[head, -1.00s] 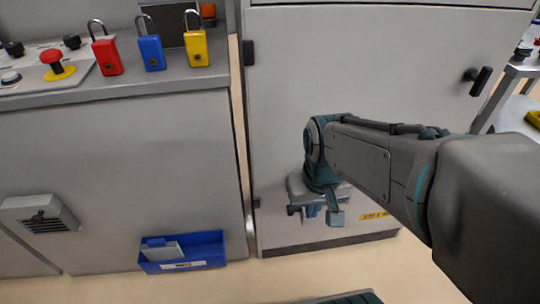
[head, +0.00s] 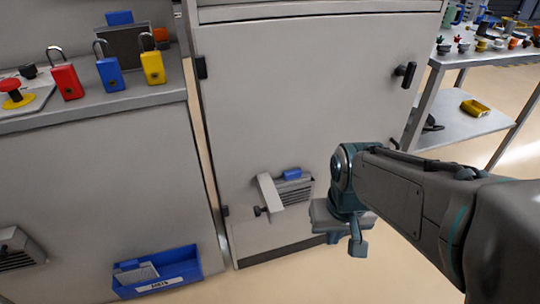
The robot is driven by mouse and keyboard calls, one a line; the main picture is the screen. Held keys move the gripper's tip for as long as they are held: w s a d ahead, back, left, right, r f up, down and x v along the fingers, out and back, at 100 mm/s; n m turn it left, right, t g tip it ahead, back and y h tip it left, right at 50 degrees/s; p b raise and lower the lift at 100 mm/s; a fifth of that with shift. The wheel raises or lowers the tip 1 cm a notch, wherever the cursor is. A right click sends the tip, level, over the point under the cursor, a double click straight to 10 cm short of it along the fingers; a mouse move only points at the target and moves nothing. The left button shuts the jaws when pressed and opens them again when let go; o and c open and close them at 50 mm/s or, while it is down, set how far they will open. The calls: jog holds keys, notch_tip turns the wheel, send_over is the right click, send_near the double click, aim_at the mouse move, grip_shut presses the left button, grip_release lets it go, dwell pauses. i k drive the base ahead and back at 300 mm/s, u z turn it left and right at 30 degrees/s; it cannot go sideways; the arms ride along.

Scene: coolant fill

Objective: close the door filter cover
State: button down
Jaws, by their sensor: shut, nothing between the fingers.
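The door filter housing (head: 296,192) is low on the grey cabinet door, a dark slatted grille with a blue piece (head: 291,174) at its top. Its pale cover (head: 268,190) stands out from the door at the housing's left side, swung open, with a dark knob (head: 261,211) near its lower end. My gripper (head: 357,242) is to the right of the housing and lower in the picture, apart from the cover. It is shut and empty, pointing down. My forearm comes in from the right and hides part of the door's lower right.
A blue bin (head: 190,262) is on the lower left cabinet. Another vent (head: 18,250) is at the far left. Red (head: 66,82), blue (head: 110,75) and yellow (head: 152,68) padlocks stand on the ledge. A table (head: 500,62) with small items stands at right. Floor below the door looks clear.

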aim_at(273, 207)
jog(key=z, duration=0.85)
jog(key=i, duration=0.9)
jog(key=u, duration=2.55)
